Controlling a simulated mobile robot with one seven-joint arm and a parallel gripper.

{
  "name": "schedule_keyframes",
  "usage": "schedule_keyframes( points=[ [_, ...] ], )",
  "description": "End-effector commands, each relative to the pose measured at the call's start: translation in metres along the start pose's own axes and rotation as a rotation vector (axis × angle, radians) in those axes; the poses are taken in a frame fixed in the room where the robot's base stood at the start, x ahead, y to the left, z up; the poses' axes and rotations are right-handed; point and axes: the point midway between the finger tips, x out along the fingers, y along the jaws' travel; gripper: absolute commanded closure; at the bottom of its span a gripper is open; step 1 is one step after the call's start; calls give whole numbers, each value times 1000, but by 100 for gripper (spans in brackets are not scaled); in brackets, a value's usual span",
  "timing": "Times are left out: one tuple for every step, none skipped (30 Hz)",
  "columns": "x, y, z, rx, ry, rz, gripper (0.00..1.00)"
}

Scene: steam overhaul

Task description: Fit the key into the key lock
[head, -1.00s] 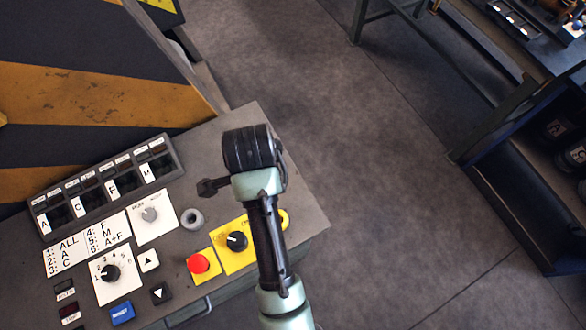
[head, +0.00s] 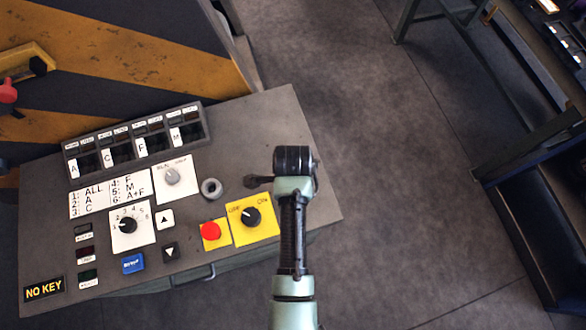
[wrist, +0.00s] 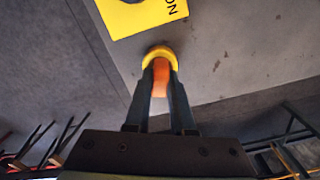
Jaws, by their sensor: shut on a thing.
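My gripper (wrist: 160,73) is shut on an orange and yellow piece, which I take to be the key (wrist: 159,51); its round yellow end shows past the fingertips in the wrist view. In the head view my arm hides the fingers and the key, over the right side of the grey control desk. A round grey ring with a dark hole, which looks like the key lock (head: 211,188), stands on the desk top left of my wrist. My gripper is apart from it.
The grey desk (head: 270,120) carries a yellow rotary switch plate (head: 256,230), a red button (head: 210,231), a white selector plate (head: 176,176) and a lit NO KEY sign (head: 44,290). A striped wall (head: 130,50) stands behind. A dark shelf (head: 530,225) is at right, with open floor between.

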Motion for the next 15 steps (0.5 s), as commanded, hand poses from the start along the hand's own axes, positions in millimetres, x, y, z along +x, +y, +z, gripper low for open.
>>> schedule_keyframes(
  points=[
    [0,0,0,0,0,-1,100],
    [0,0,0,0,0,-1,100],
    [0,0,0,0,0,-1,100],
    [0,0,0,0,0,0,100],
    [1,0,0,0,0,0,100],
    [2,0,0,0,0,0,100],
    [3,0,0,0,0,0,100],
    [4,0,0,0,0,0,100],
    [5,0,0,0,0,0,100],
    [6,0,0,0,0,1,100],
    [7,0,0,0,0,1,100],
    [7,0,0,0,0,1,73],
    [6,0,0,0,0,1,67],
    [6,0,0,0,0,1,62],
    [6,0,0,0,0,1,55]
  ],
)
